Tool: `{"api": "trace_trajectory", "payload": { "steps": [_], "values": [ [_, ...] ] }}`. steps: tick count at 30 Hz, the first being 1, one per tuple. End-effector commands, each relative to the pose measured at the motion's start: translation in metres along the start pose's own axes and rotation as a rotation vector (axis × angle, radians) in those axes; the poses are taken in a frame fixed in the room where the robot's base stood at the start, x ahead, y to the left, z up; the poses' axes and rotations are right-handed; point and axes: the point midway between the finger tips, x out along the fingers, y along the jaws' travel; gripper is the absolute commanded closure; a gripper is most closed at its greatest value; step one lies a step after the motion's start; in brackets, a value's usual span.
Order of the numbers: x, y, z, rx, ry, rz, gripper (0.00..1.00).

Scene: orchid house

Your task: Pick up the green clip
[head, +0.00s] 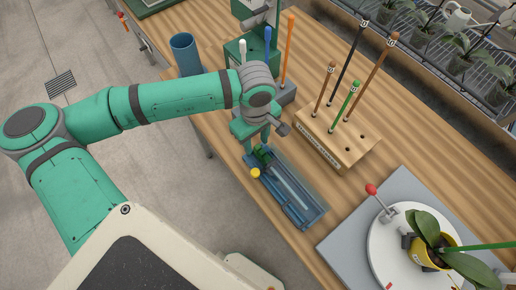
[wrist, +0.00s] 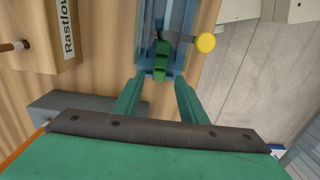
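My gripper (head: 257,142) points down over that end of the tray. In the wrist view my gripper (wrist: 158,80) has its two green fingers apart with nothing held between them. I cannot tell the exact height of the fingertips above the clip.
A yellow round knob (head: 255,173) sits beside the tray's near-left end. A wooden rack (head: 325,142) with several coloured stakes stands to the right. A blue cup (head: 186,55) stands behind my arm. A white turntable (head: 393,250) carries a potted orchid (head: 432,250).

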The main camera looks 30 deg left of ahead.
Motion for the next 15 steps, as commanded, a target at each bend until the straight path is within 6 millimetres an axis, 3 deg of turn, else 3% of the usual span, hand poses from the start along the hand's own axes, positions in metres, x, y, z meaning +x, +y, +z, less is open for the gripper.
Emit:
{"api": "trace_trajectory", "payload": {
  "steps": [6, 13, 14, 15],
  "values": [
    [0.021, 0.001, 0.001, 0.001, -0.001, 0.000, 0.62],
    [0.022, 0.001, 0.001, 0.002, -0.001, 0.000, 0.62],
    [0.022, 0.001, 0.001, 0.002, 0.000, 0.000, 0.64],
    [0.022, 0.001, 0.001, 0.002, -0.001, 0.000, 0.74]
  ]
}}
